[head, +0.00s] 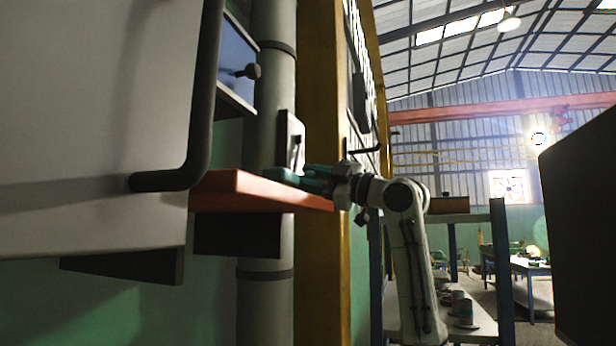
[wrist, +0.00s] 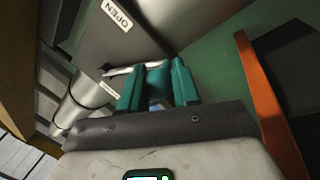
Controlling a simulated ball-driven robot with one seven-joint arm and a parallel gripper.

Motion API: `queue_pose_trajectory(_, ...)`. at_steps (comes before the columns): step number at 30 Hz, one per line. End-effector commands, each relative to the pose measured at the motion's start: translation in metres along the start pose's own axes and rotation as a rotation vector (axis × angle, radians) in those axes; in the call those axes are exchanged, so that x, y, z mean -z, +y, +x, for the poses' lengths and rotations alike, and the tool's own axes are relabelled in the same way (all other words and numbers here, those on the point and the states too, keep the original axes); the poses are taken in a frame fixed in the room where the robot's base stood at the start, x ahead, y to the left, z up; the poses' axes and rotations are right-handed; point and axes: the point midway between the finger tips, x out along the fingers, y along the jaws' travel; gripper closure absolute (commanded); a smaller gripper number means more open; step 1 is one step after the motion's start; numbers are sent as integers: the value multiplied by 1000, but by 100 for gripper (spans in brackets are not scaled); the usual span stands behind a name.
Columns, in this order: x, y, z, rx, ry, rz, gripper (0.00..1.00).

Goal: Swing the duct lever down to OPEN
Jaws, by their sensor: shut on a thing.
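The duct (head: 268,115) is a grey vertical pipe left of the yellow column. The duct lever (wrist: 122,70) is a thin pale metal bar in front of that plate. My gripper (wrist: 158,82) has green fingers, shut on the lever's outer end, which they partly hide. In the head view my gripper (head: 285,176) reaches the duct at the plate's lower edge; the lever is not clear there.
An orange shelf (head: 255,187) juts out close below and left of my gripper; its edge also shows in the wrist view (wrist: 270,105). A large pale cabinet (head: 90,120) with a dark bent handle fills the left. A yellow column (head: 322,120) stands just behind.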

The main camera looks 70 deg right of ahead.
Motion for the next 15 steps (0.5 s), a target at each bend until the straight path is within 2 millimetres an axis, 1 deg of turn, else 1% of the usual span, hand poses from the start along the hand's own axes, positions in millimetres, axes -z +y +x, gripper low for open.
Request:
queue_pose_trajectory(1, -3, 1, -1, -3, 5, -18, 100)
queue_pose_trajectory(6, -8, 2, 0, -1, 21, -68, 100)
queue_pose_trajectory(15, -10, 3, 0, 0, 29, -93, 100)
